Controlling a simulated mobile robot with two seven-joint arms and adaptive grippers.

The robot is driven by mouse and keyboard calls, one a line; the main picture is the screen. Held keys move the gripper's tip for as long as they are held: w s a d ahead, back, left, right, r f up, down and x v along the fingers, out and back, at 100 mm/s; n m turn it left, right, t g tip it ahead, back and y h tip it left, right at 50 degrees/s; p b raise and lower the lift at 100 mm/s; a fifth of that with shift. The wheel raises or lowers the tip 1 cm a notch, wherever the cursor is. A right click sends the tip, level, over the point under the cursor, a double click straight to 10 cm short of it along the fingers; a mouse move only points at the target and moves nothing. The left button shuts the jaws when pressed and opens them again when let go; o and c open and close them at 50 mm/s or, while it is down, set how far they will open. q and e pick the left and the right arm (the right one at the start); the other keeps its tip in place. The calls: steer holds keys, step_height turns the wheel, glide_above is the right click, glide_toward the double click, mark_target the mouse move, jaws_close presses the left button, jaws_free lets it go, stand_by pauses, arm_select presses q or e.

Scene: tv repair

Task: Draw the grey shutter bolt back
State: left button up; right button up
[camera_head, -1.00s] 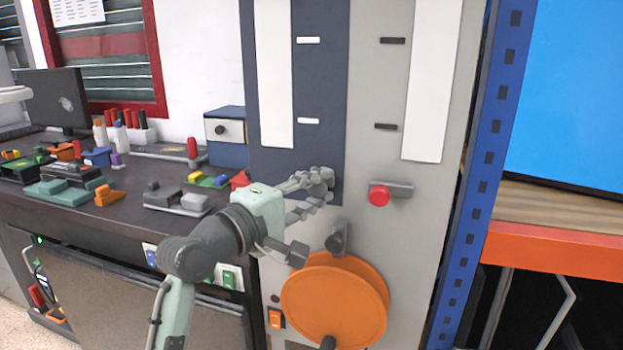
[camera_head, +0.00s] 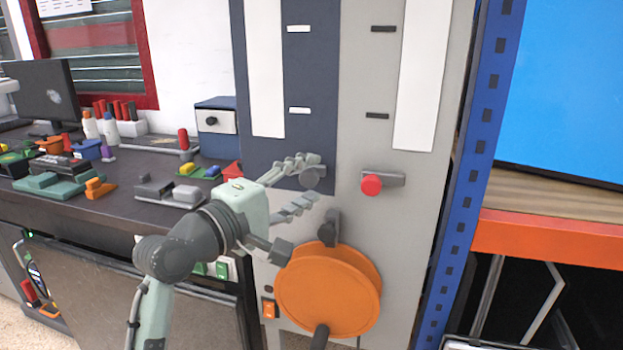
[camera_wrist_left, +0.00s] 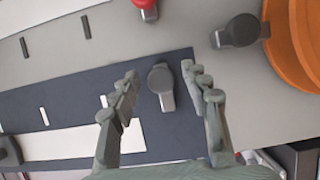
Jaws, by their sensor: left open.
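The grey shutter bolt (camera_head: 312,178) is a round grey knob on a short flat bar, at the lower right edge of a navy panel (camera_head: 312,80). In the left wrist view the bolt (camera_wrist_left: 162,82) shows whole, between my two fingers, with a gap on each side. My left gripper (camera_head: 310,181) is open, one finger above and one below the bolt in the head view. In the left wrist view the gripper (camera_wrist_left: 159,74) has nothing clamped. I cannot tell how far the fingertips reach past the knob. My right gripper is not in view.
A red-knobbed bolt (camera_head: 372,184) sits right of the grey one on the grey panel (camera_head: 400,240). A dark grey knob (camera_head: 331,228) and an orange wheel (camera_head: 328,290) lie close below my fingers. A cluttered bench (camera_head: 110,205) stands left, a blue post (camera_head: 470,170) right.

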arm_select(q)
steer(key=v, duration=1)
steer(key=shift+s, duration=0.15)
steer(key=a+f+m+g+y, duration=0.1)
steer(key=a+f+g+y, duration=0.15)
steer(key=f, duration=0.85)
steer(key=a+f+m+g+y, duration=0.1)
steer(key=a+f+m+y, duration=0.2)
steer(key=f, duration=0.8)
steer(key=a+f+g+y, duration=0.1)
steer(key=a+f+y, duration=0.25)
steer(key=f, duration=0.65)
steer(key=s+a+f+m+g+y, duration=0.2)
steer(key=s+a+f, duration=0.4)
steer(key=s+f, duration=0.3)
steer(key=s+a+f+m+g+y, duration=0.2)
steer(key=s+a+f+m+g, duration=0.2)
steer(key=s+f, duration=0.6)
step_height(320, 180, down, 4)
steer(key=shift+a+r+m, duration=0.2)
steer(key=shift+a+m, duration=0.6)
steer(key=shift+a, duration=0.1)
